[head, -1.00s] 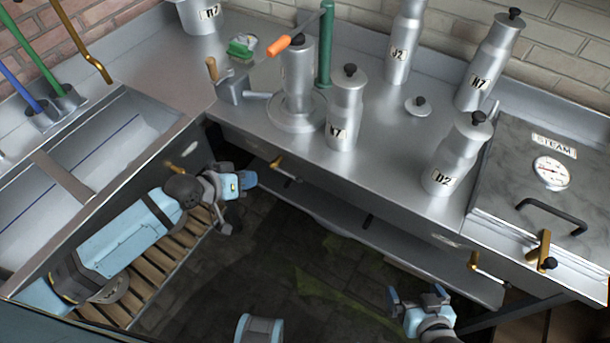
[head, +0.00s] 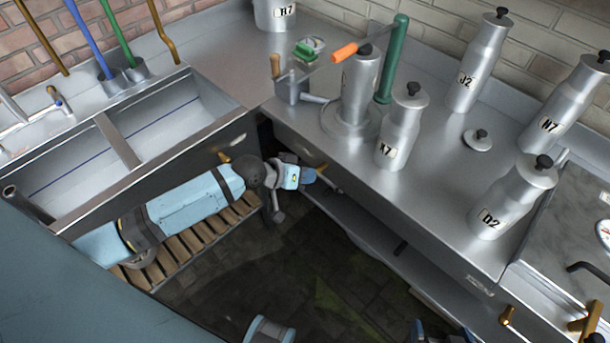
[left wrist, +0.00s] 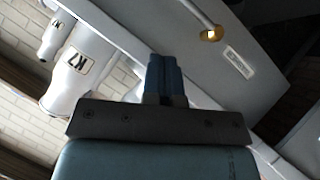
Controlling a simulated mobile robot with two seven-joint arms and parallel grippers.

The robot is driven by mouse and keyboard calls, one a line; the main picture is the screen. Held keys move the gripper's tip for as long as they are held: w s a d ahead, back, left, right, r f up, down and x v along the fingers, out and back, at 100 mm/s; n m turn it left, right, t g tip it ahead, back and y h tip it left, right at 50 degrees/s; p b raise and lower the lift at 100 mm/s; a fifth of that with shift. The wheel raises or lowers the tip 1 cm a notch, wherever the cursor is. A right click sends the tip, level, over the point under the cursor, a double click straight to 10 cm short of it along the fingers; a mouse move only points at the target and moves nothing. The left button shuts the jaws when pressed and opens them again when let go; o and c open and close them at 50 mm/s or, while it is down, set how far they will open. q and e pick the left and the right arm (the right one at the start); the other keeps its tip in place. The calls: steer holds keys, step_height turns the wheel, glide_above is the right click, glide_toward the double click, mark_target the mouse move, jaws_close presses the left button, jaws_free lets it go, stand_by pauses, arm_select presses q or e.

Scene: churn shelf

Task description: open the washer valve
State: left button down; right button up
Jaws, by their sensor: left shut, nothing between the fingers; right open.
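A brass valve fitting (head: 322,168) sits on the front of the steel counter, just beyond my left gripper (head: 314,174). Which valve is the washer's I cannot read. My left gripper is shut and empty, its blue fingertips close to this fitting; contact cannot be told. In the left wrist view, the shut fingers (left wrist: 165,80) show below and left of a brass end with a pale rod (left wrist: 210,33), with a gap in the picture. A small label plate (left wrist: 238,62) is beside it, unreadable. My right gripper (head: 440,330) is open, partly cut off at the bottom edge.
Another brass fitting (head: 225,157) is on the sink front, and one (head: 507,316) is at the right. Churn K7 (head: 397,130) stands near the counter's front edge. The sink (head: 60,185) and slatted rack (head: 185,243) lie left. The floor between is clear.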

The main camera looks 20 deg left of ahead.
mark_target(332, 186)
arm_select(q)
steer(key=w+d+f, duration=0.1)
steer(key=f, duration=0.1)
steer(key=w+d+f, duration=0.1)
steer(key=d+f, duration=0.1)
steer(key=w+d+f, duration=0.2)
steer(key=shift+d+f, duration=0.3)
steer(key=shift+f, duration=0.1)
